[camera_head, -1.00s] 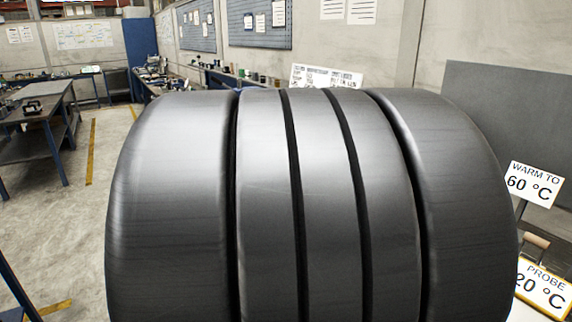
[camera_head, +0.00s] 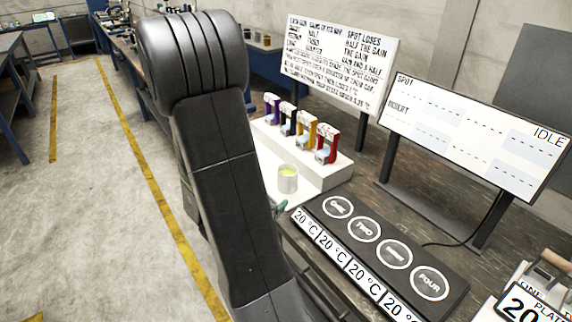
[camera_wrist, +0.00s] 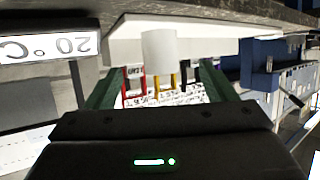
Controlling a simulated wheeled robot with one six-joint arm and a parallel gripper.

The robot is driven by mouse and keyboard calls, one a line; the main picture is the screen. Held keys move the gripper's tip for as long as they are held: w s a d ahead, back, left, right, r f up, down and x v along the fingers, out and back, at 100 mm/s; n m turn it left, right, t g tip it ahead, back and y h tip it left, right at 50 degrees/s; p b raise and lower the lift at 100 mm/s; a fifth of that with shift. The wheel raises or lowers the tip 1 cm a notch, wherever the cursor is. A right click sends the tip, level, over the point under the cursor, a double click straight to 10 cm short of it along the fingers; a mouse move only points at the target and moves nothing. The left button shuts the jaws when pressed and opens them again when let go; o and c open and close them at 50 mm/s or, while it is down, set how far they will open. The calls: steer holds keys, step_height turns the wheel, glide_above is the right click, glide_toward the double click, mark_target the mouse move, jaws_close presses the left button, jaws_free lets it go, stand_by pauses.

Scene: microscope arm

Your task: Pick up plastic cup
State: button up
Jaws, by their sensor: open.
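The plastic cup (camera_head: 288,181) is a pale, translucent cylinder with something yellow at its top. It stands upright at the front of a white stepped stand (camera_head: 322,172). In the wrist view, which looks upside down, the cup (camera_wrist: 158,48) appears as a plain white cylinder ahead of my gripper (camera_wrist: 160,68). My green fingers are open, one on each side of the cup's line, and apart from it. In the head view only a bit of green finger (camera_head: 280,207) shows near the cup; my arm hides the rest.
Purple, black, yellow and red holders (camera_head: 327,143) stand on the stand behind the cup. A black plate with numbered circles (camera_head: 380,246) lies to the right, edged by 20 °C labels. A text board (camera_head: 338,62) and an IDLE display (camera_head: 474,134) stand behind.

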mark_target(283, 185)
steer(key=x, duration=0.8)
steer(key=shift+w+d, duration=0.25)
steer(key=p+x, duration=0.1)
steer(key=x, duration=0.1)
steer(key=p+x, duration=0.1)
steer(key=x, duration=0.1)
steer(key=shift+w+d+r, duration=0.1)
steer(key=shift+r, duration=0.3)
steer(key=shift+w+d+f, duration=0.2)
steer(key=shift+w+f, duration=0.05)
steer(key=shift+w, duration=0.3)
steer(key=shift+c, duration=0.3)
steer(key=c, duration=1)
